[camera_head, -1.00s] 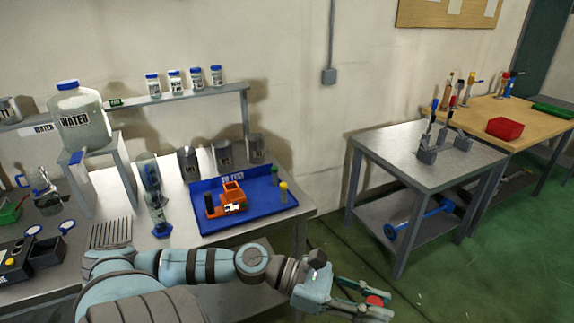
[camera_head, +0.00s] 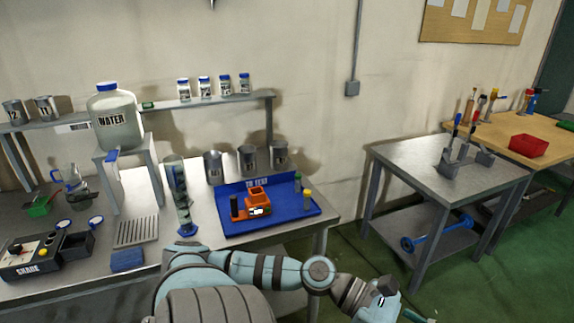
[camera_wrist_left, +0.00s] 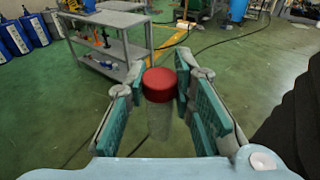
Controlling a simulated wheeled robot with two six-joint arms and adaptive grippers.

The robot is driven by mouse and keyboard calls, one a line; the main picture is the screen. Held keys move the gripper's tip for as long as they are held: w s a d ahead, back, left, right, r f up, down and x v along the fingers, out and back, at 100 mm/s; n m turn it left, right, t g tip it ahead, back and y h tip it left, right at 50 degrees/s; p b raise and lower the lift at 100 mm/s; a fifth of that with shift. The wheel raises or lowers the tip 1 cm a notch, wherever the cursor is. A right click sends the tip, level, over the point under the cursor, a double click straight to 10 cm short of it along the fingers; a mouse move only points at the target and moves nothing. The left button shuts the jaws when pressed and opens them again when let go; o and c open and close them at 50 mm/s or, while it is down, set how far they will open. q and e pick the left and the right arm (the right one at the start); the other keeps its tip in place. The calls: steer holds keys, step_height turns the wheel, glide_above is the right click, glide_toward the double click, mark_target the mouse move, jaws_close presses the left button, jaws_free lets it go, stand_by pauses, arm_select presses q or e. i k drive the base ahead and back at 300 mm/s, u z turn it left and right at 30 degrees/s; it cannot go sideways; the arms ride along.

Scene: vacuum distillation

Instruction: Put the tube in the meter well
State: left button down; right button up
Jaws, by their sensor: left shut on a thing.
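My left gripper (camera_wrist_left: 160,95) is shut on a clear tube with a red cap (camera_wrist_left: 159,84), which points away from the wrist over the green floor. In the head view only a little of the gripper shows at the bottom edge, and the tube is not visible there. The orange meter (camera_head: 257,197) stands on the blue tray (camera_head: 290,211) on the left bench, with a black cylindrical part at its left. The opening of its well is too small to make out. The held tube is well away from the meter. My right gripper is not in view.
A green-capped tube (camera_head: 297,181) and a yellow-capped tube (camera_head: 307,198) stand at the tray's right side. A tall glass cylinder (camera_head: 180,195) stands left of the tray. Metal beakers (camera_head: 247,160) stand behind it. A steel cart (camera_head: 425,168) stands to the right, across a floor gap.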

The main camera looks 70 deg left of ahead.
mark_target(257, 200)
steer(key=u, duration=0.65)
steer(key=i, duration=2.25)
steer(key=u, duration=1.95)
steer(key=i, duration=1.25)
steer(key=u, duration=1.4)
